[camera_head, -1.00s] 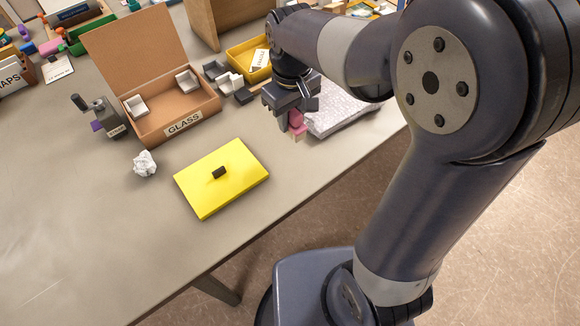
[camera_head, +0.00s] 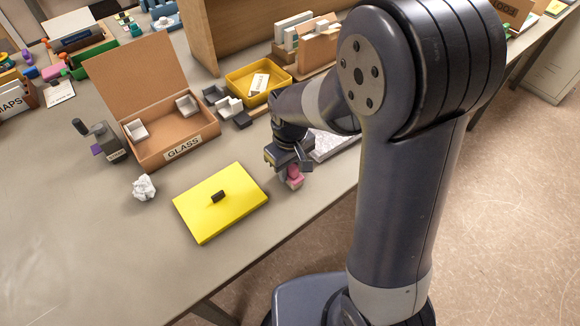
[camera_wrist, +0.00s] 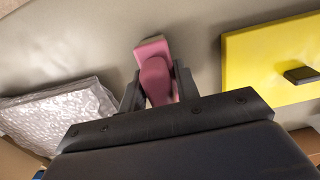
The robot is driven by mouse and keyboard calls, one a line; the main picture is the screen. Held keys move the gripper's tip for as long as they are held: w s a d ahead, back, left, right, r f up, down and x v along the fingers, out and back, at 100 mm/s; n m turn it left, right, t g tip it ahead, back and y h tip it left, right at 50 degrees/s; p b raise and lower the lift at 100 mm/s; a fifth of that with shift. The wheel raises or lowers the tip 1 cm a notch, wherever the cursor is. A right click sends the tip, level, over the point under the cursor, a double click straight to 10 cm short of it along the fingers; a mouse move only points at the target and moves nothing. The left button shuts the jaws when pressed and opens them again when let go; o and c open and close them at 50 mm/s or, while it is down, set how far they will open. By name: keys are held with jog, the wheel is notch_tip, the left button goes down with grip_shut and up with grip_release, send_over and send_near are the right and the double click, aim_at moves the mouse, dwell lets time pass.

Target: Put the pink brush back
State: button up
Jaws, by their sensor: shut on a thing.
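The pink brush (camera_head: 294,177) is held in my gripper (camera_head: 290,168), above the table near its front edge. In the wrist view the pink brush (camera_wrist: 154,72) sits between the two dark fingers of my gripper (camera_wrist: 158,88), which are shut on it. Its pink end points away from the palm. The lower part of the brush is partly hidden by the fingers in the head view.
A yellow lid (camera_head: 222,203) with a dark knob lies to the left. Behind it are an open box labelled GLASS (camera_head: 165,150) and crumpled paper (camera_head: 144,187). A yellow tray (camera_head: 258,80) stands further back. A bubble-wrapped slab (camera_head: 335,146) lies right of my gripper, partly hidden by my arm.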

jog(key=shift+f, duration=0.2)
jog(key=o, duration=0.9)
jog(key=shift+o, duration=0.2)
jog(key=shift+r, duration=0.2)
notch_tip(320, 180, up, 12)
jog(key=shift+r, duration=0.1)
